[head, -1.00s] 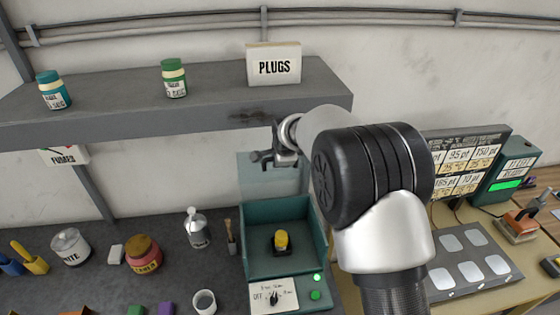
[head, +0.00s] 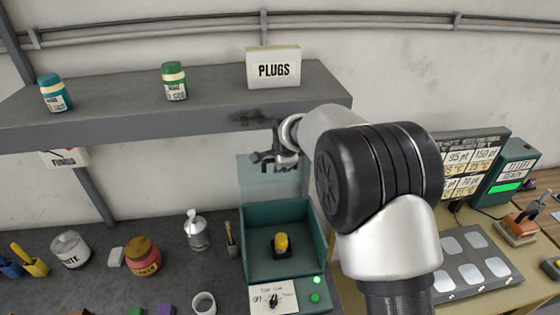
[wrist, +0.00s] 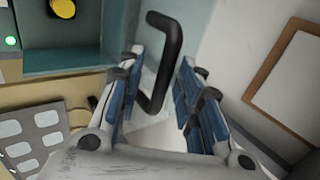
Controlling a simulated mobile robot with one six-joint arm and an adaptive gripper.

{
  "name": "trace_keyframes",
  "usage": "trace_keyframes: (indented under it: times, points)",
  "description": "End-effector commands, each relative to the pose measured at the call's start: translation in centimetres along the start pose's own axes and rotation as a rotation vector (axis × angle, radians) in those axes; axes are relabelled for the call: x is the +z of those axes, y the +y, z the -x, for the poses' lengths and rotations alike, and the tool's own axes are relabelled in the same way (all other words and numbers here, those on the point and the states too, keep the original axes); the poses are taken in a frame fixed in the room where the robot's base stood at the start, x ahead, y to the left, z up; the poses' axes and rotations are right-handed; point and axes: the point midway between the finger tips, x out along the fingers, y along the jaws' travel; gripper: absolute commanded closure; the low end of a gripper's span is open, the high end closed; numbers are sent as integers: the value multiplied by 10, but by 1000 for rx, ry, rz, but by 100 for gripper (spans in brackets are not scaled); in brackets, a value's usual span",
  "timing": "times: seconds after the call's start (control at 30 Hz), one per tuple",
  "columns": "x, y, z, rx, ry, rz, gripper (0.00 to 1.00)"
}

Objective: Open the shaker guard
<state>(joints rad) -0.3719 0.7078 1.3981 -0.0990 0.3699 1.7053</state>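The shaker (head: 283,278) is a teal open-topped box with a yellow-topped holder (head: 281,242) inside. Its clear guard (head: 256,181) stands raised at the back of the box, above its rear edge. My gripper (head: 268,160) is at the guard's upper part, below the shelf. In the wrist view, the guard's black bar handle (wrist: 173,45) runs between the two blue-padded fingers of my gripper (wrist: 160,75). The fingers are spread, with visible gaps beside the handle. The yellow top also shows in the wrist view (wrist: 63,8).
A grey shelf (head: 180,106) with two jars and a PLUGS sign (head: 274,69) hangs close above my gripper. A spray bottle (head: 196,232) and a brush (head: 231,240) stand left of the shaker. A tray of pale pads (head: 470,262) lies to the right.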

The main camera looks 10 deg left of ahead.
Motion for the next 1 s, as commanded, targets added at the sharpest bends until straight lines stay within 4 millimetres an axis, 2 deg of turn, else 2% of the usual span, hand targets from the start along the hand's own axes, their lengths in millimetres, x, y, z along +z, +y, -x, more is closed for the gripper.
trace_keyframes:
  times: [0.3, 0.5, 0.67, 1.0]
  points:
    - [0, -2, 68, -5, 0, 1, 67]
    - [0, -2, 98, -3, 0, 1, 67]
    - [0, 0, 107, 0, 0, 1, 67]
    - [-1, 1, 108, -1, 1, 6, 67]
